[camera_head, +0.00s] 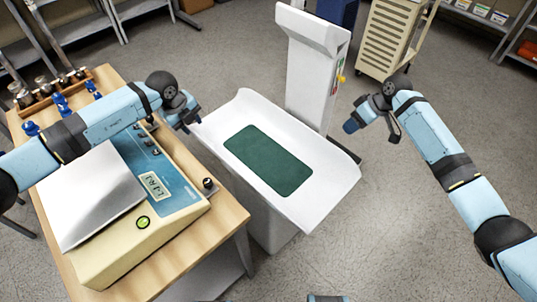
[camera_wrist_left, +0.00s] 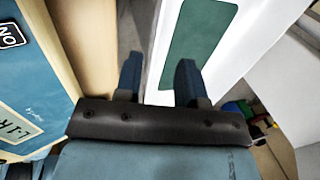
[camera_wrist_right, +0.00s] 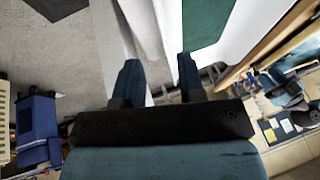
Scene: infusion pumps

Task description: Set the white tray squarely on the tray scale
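The white tray (camera_head: 215,128) is wide and shallow, with upturned ends and a dark green mat (camera_head: 268,160) on it. It sits over a white pedestal (camera_head: 268,222) in front of a white column (camera_head: 311,75); the tray hides where they meet. My left gripper (camera_head: 188,118) is open at the tray's left end. In the left wrist view the tray's edge shows between and beyond its fingers (camera_wrist_left: 158,75). My right gripper (camera_head: 372,128) is open and empty, beyond the tray's right end. The tray also shows beyond its fingers (camera_wrist_right: 158,72) in the right wrist view. I cannot tell whether either touches it.
A wooden table (camera_head: 225,205) at left holds a cream bench scale (camera_head: 120,250) with a metal plate and blue panel, close beside the tray. A weight rack (camera_head: 50,92) stands at its back. A cream cart (camera_head: 392,35) stands behind. Floor right of the tray is clear.

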